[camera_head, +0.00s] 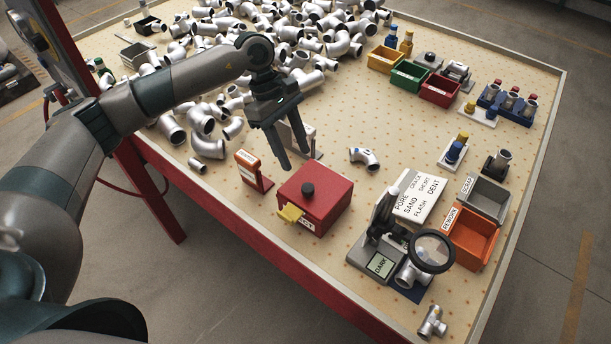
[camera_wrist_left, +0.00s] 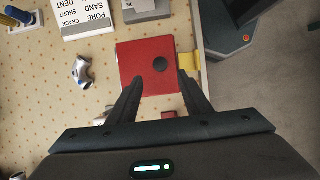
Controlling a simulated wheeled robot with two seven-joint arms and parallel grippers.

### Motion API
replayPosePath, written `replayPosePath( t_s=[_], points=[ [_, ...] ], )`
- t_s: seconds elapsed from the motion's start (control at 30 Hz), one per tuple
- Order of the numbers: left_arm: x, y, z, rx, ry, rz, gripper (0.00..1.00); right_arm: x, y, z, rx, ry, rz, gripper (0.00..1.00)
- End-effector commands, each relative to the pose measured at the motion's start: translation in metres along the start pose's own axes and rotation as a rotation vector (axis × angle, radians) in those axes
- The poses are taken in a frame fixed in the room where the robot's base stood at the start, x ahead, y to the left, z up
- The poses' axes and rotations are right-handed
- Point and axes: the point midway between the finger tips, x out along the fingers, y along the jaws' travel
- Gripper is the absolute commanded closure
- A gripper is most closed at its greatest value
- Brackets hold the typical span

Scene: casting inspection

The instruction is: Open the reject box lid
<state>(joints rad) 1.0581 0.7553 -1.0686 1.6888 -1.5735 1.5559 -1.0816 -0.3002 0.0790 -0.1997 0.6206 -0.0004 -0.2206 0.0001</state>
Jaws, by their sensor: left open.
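The red reject box (camera_head: 314,212) stands near the table's front edge, with a black round knob (camera_head: 307,189) on its flat lid. The lid looks closed. A yellow tab (camera_head: 290,213) sticks out at its front, above a partly covered label. The wrist view shows the red lid (camera_wrist_left: 136,66), its knob (camera_wrist_left: 160,65) and the yellow tab (camera_wrist_left: 189,62) from above. My left gripper (camera_head: 297,162) is open and empty, fingers pointing down, above the table and apart from the box. Its fingertips (camera_wrist_left: 160,80) show at the lid's lower edge in the wrist view. My right gripper is not in view.
A magnifier (camera_head: 432,252) and a defect-word board (camera_head: 419,196) stand to the right. Many pipe fittings (camera_head: 290,33) cover the back.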

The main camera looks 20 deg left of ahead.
Motion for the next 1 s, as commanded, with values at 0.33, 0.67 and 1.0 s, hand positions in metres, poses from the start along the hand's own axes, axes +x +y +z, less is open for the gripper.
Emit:
replayPosePath(
  t_s=[0.33, 0.67, 1.0],
  points=[
    [0.060, -0.001, 0.002, -0.001, -0.002, -0.004, 0.55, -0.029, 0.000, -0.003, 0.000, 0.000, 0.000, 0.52],
    [0.094, -0.001, 0.001, 0.000, -0.001, -0.001, 0.55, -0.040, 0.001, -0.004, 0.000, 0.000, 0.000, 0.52],
    [0.098, 0.000, 0.000, 0.000, 0.000, 0.000, 0.55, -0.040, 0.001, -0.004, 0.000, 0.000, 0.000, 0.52]
  ],
)
